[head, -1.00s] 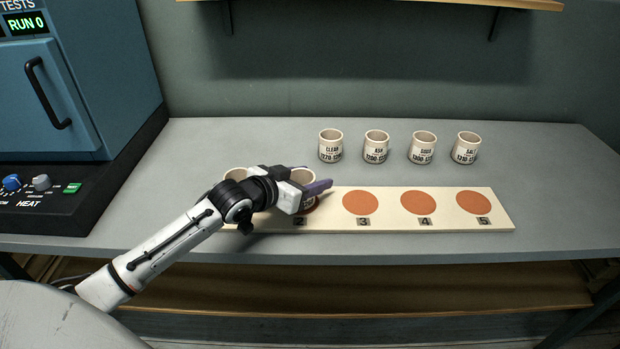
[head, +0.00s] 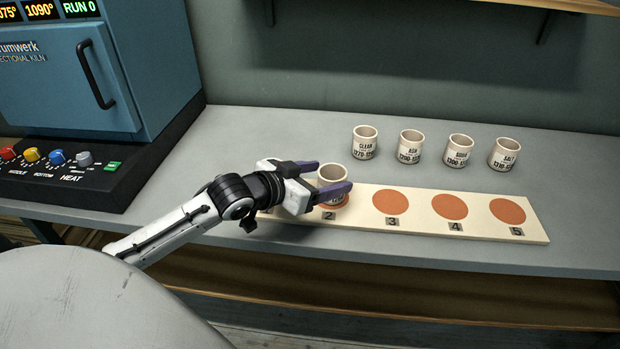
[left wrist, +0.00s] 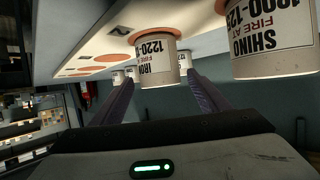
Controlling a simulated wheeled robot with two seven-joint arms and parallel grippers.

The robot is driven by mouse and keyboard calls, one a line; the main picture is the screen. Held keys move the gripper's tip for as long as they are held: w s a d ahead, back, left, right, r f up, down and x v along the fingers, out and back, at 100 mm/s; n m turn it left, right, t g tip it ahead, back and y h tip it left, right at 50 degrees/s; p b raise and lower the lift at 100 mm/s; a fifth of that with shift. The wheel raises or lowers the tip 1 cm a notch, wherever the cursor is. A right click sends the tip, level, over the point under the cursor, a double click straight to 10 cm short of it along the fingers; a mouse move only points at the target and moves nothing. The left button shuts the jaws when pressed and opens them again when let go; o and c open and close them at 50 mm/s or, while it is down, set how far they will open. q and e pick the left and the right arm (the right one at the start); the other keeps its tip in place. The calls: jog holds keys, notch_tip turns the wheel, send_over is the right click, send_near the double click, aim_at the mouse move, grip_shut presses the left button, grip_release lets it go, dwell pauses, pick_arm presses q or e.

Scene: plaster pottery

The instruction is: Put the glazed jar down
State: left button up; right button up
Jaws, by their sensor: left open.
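A cream jar (head: 333,172) stands upright on disc 2 of the numbered board (head: 373,236). It shows upside down in the left wrist view as the jar labelled IRON (left wrist: 158,62). My left gripper (head: 333,177) is open, with one purple finger on the far side of this jar and one on the near side. In the left wrist view the fingers (left wrist: 160,80) flank it with gaps. A second jar labelled SHINO (left wrist: 272,45) stands beside it; my gripper hides it in the head view. My right gripper is out of view.
Discs 3 (head: 392,201), 4 (head: 450,207) and 5 (head: 507,210) are bare. Several labelled jars, such as CLEAR (head: 365,142) and SALT (head: 505,154), stand in a row behind the board. A blue kiln (head: 75,75) stands at the left. A shelf (head: 480,5) hangs above.

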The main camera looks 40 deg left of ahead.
pick_arm(q)
jog(key=shift+v, duration=2.75)
